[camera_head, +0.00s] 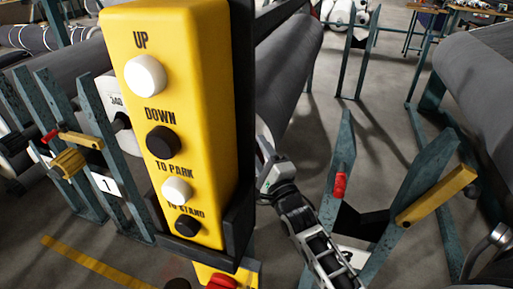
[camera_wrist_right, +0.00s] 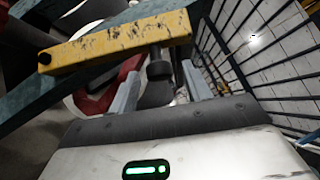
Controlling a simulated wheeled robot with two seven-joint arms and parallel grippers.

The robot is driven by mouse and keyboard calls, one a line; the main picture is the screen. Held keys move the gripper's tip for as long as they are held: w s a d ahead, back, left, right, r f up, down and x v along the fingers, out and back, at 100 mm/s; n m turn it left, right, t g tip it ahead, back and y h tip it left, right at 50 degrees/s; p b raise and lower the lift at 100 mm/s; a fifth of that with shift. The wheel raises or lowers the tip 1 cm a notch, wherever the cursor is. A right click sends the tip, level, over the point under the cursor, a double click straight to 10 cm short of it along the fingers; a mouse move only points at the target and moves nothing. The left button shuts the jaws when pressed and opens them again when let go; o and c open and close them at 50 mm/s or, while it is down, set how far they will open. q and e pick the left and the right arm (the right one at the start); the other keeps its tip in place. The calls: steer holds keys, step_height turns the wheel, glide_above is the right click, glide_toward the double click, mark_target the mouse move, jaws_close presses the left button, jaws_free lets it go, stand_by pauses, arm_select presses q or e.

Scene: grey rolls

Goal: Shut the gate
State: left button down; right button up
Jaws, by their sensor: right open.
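The gate is a worn yellow bar (camera_head: 436,193) on the blue-green stand at the right of the head view. It slants up to the right, away from the red catch (camera_head: 340,185) on the opposite post, so it stands open. A yellow bar with a dark knob (camera_wrist_right: 158,70) fills the top of the right wrist view. My right gripper (camera_wrist_right: 160,85) is open, its two fingers on either side of this knob. I cannot tell whether they touch it. A red part (camera_wrist_right: 100,100) shows behind the bar. My left gripper is not identifiable in either view.
A yellow control box (camera_head: 190,120) with buttons stands close in front and hides the middle. Another stand (camera_head: 115,150), marked 1, has its yellow bar lying across. Grey rolls (camera_head: 285,70) lie behind and at the right (camera_head: 480,80). Black rails (camera_wrist_right: 245,55) show in the wrist view.

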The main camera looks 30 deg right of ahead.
steer(key=shift+x, duration=1)
